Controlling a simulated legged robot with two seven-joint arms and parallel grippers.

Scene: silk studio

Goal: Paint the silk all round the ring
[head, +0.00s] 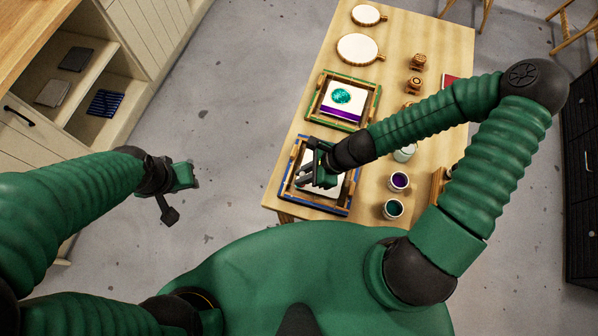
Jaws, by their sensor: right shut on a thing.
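A blue-edged wooden frame (345,210) with white silk (334,190) lies at the near end of the table. My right gripper (312,176) is over the left part of this silk. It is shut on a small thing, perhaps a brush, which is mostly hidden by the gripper. Whether its tip touches the silk I cannot tell, and much of the silk is covered. No ring can be made out on it. A cup of purple paint (398,181) and a cup of green paint (392,209) stand to the right. My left gripper (180,196) is open and empty over the floor.
A green-edged frame (374,108) holds white silk with a green patch and purple band. Round hoops (358,49) and wooden stamps (416,61) lie farther back on the table (310,65). A pale jar (404,153) stands under my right arm. Shelves with folded cloths (106,104) are left.

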